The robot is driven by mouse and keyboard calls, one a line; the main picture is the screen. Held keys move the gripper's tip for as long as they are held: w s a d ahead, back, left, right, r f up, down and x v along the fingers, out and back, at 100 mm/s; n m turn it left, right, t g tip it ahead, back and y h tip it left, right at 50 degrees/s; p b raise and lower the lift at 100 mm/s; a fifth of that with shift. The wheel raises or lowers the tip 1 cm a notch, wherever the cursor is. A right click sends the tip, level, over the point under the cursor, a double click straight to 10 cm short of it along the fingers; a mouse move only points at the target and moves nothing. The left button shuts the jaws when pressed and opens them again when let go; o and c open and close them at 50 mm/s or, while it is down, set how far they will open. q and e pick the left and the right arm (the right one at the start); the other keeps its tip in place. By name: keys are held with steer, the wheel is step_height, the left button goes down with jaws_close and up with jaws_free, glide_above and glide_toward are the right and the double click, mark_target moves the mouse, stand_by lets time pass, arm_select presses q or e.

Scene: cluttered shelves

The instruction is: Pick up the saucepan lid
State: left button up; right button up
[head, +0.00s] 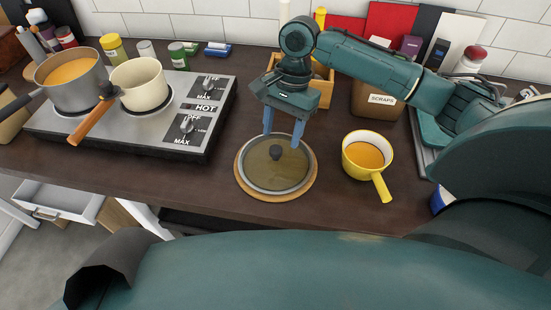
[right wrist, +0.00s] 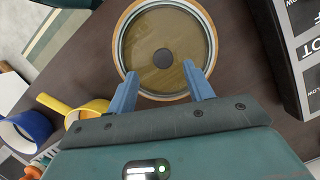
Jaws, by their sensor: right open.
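The saucepan lid (head: 257,171) is round, with a metal rim, a see-through brownish middle and a dark knob (head: 276,153). It lies on a round wooden board (head: 280,196) on the counter. My right gripper (head: 284,139) is open above the back part of the lid, its two blue fingers pointing down near the knob. In the right wrist view the lid (right wrist: 145,42) is ahead of the open gripper (right wrist: 164,88), and the knob (right wrist: 164,59) lies just beyond the fingertips, between their lines. The fingers hold nothing. My left gripper is not in view.
A yellow saucepan (head: 381,186) stands right of the lid. A hob (head: 150,145) at left holds a grey pot (head: 80,93) and a cream pan (head: 140,90). A scraps bin (head: 372,106) and a wooden box (head: 325,91) stand behind. The counter between hob and lid is clear.

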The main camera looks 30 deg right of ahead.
mark_target(276, 148)
steer(key=shift+x, duration=2.8)
steer(key=shift+w+a, duration=0.15)
steer(key=shift+c, duration=0.2)
steer(key=shift+r, duration=0.1)
jaws_close()
